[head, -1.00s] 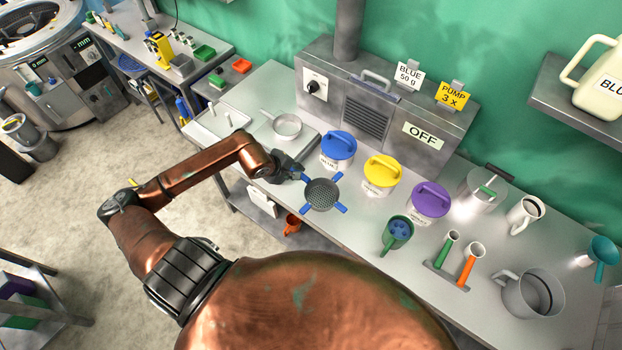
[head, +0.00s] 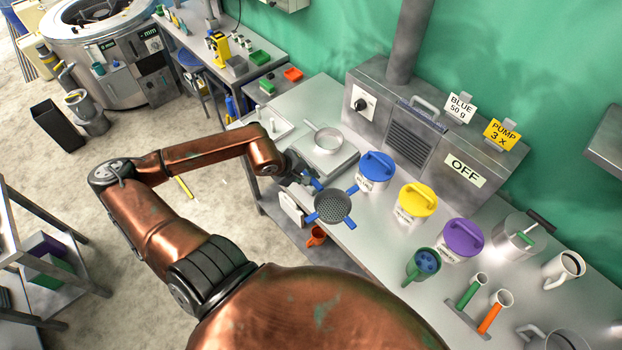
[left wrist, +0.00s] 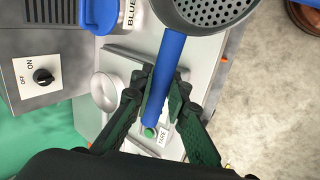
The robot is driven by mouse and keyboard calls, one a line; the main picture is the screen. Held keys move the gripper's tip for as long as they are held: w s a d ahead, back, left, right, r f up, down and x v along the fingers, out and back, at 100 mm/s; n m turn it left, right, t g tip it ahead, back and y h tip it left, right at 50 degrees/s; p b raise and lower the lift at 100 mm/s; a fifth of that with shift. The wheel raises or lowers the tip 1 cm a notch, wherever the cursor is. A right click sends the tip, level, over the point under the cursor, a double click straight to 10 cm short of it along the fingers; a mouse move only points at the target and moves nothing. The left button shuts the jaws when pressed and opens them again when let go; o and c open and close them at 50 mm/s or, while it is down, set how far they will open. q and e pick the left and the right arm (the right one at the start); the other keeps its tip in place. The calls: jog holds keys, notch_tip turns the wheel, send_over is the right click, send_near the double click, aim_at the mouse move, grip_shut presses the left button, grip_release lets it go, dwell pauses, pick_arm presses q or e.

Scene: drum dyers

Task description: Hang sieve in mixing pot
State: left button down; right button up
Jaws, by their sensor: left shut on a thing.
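The sieve (head: 332,208) is a dark grey perforated bowl with several blue arms. My left gripper (head: 304,178) is shut on one blue arm and holds the sieve near the front edge of the bench. In the left wrist view, the blue arm (left wrist: 167,75) runs between the fingers (left wrist: 158,92), and part of the perforated bowl (left wrist: 212,12) shows at the top. A large grey metal pot (head: 552,338), which looks like the mixing pot, is cut off at the bottom right. The sieve is far from it. My right gripper is not in view.
Blue (head: 376,170), yellow (head: 416,202) and purple-lidded (head: 460,239) tubs stand in a row on the bench. A small pan (head: 325,139) sits on the scale. Open floor lies left.

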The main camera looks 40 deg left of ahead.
pick_arm(q)
jog(key=shift+r+p, duration=0.4)
jog(key=shift+r, duration=0.6)
